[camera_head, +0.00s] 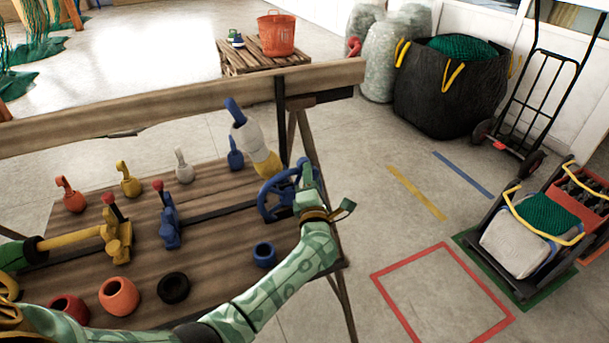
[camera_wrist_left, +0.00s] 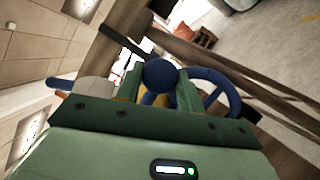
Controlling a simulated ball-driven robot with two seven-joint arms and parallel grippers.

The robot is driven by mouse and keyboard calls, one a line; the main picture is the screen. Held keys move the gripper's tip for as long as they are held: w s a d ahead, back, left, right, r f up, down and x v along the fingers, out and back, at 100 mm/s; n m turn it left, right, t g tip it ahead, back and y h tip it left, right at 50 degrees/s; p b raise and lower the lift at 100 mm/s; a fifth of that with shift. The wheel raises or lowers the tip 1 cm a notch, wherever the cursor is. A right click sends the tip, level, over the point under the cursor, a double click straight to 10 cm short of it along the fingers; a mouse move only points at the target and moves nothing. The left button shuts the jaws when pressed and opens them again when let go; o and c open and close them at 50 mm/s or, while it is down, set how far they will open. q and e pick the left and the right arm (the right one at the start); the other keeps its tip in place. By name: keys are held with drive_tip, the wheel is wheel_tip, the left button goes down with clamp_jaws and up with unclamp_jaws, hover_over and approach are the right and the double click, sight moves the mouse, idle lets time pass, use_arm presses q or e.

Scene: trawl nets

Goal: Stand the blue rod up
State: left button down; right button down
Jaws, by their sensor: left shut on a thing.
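My left gripper (camera_head: 300,183) is at the right end of the wooden bench, beside a blue handwheel (camera_head: 268,200). It is shut on a blue round knob (camera_wrist_left: 160,75), seen between its fingers in the left wrist view; whether the knob belongs to the wheel is unclear. The wheel's rim (camera_wrist_left: 215,85) curves behind the fingers. A tilted piece with a blue end (camera_head: 234,110), white middle and yellow foot stands just behind the wheel. A blue block (camera_head: 169,230) with a red-tipped lever stands mid-bench. I cannot tell which part is the blue rod. My right gripper is not seen.
A wooden rail (camera_head: 170,107) runs behind the bench. Several coloured hooked pieces, including a blue one (camera_head: 235,158), stand along the back.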

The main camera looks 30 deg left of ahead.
use_arm(q)
drive_tip(key=m+p, duration=0.1)
drive_tip(key=w+d+f+m+g, duration=0.1)
drive_tip(key=w+d+f+m+h+p, duration=0.1)
drive_tip(key=m, duration=0.1)
drive_tip(key=shift+w+d+p, duration=0.2)
drive_tip(key=shift+w+p, duration=0.05)
drive_tip(key=shift+p, duration=0.05)
drive_tip(key=shift+f+m+g, duration=0.2)
drive_tip(key=shift+m+g, duration=0.1)
idle(0.5)
drive_tip(key=c, duration=0.9)
unclamp_jaws()
drive_tip(key=shift+w, duration=0.1)
